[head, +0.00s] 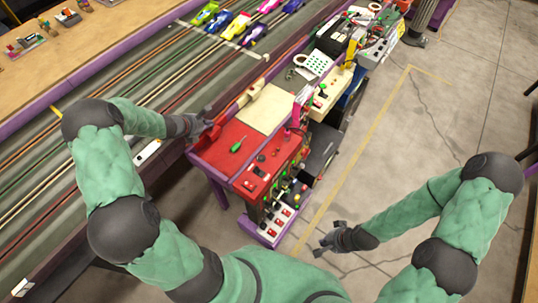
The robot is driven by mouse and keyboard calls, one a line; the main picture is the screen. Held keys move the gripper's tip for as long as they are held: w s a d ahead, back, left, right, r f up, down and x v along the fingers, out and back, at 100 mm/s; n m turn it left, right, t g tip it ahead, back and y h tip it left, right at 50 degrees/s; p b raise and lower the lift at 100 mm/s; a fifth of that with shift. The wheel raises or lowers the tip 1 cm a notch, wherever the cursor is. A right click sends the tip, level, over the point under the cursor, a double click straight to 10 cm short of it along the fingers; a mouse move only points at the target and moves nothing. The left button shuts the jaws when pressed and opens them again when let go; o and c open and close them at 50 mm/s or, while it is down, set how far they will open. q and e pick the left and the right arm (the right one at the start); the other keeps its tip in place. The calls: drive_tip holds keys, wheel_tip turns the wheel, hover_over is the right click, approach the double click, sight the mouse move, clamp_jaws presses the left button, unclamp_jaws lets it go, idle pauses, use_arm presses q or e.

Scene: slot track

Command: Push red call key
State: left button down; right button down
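A red control station (216,150) stands at the end of the track-side bench, with knobs and buttons on its front. A white panel low on its front carries several small red keys (277,223). I cannot tell which one is the call key. My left gripper (210,122) is over the track edge, at the back left corner of the red top; whether it touches is unclear, and its fingers are too small to read. My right gripper (322,243) is over the floor, right of the white panel and apart from it, with its fingers spread and empty.
A green screwdriver (238,145) lies on the red top. Beyond is a cream board (265,108) and more control boxes (329,90). Slot cars (228,23) stand on the multi-lane track (110,92). The concrete floor (400,140) at right is open.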

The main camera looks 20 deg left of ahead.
use_arm(q)
drive_tip(key=shift+r, duration=0.1)
wheel_tip(320, 180, up, 6)
drive_tip(key=p, duration=0.5)
idle(0.4)
